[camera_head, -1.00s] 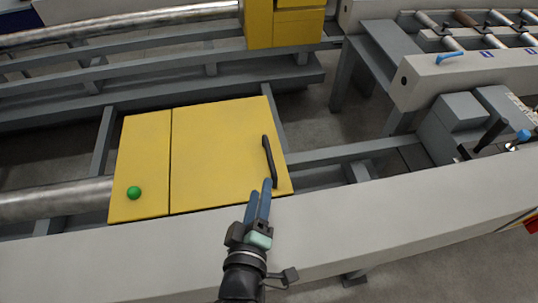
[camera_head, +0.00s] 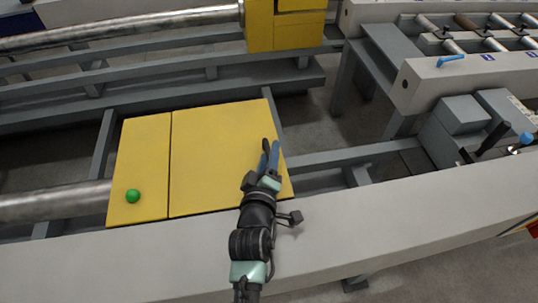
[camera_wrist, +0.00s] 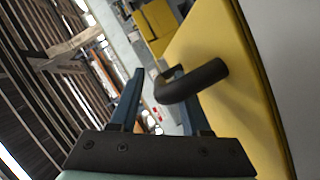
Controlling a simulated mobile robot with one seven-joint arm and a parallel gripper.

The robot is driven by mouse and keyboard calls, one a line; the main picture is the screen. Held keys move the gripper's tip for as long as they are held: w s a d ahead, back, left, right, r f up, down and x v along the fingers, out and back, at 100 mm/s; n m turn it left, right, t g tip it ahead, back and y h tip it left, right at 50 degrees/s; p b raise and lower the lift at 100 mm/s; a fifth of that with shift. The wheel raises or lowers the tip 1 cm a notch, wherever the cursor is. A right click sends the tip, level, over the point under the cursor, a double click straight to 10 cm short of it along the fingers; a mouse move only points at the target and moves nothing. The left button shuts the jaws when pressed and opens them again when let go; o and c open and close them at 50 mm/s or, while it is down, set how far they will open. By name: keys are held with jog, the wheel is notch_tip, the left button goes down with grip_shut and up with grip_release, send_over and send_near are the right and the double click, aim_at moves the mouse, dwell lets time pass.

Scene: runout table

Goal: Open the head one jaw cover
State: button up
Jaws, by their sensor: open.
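The yellow jaw cover (camera_head: 215,150) lies flat and shut, with a black bar handle (camera_head: 266,146) near its right edge. My gripper (camera_head: 269,153) is open, with its blue fingers at the handle and over the cover's right side. The gripper hides the handle's lower part in the head view. In the wrist view, the handle (camera_wrist: 205,78) crosses in front of the right finger, and its bent end reaches into the gap between the fingers (camera_wrist: 158,74). Whether it touches a finger I cannot tell.
A narrower yellow panel (camera_head: 142,160) with a green knob (camera_head: 133,196) adjoins the cover on the left. A pale beam (camera_head: 400,215) runs along the front. A grey box with a black lever (camera_head: 493,137) stands at the right. A yellow housing (camera_head: 285,25) stands behind.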

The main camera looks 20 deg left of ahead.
jog(key=shift+c, duration=0.2)
grip_shut()
dwell(1.3)
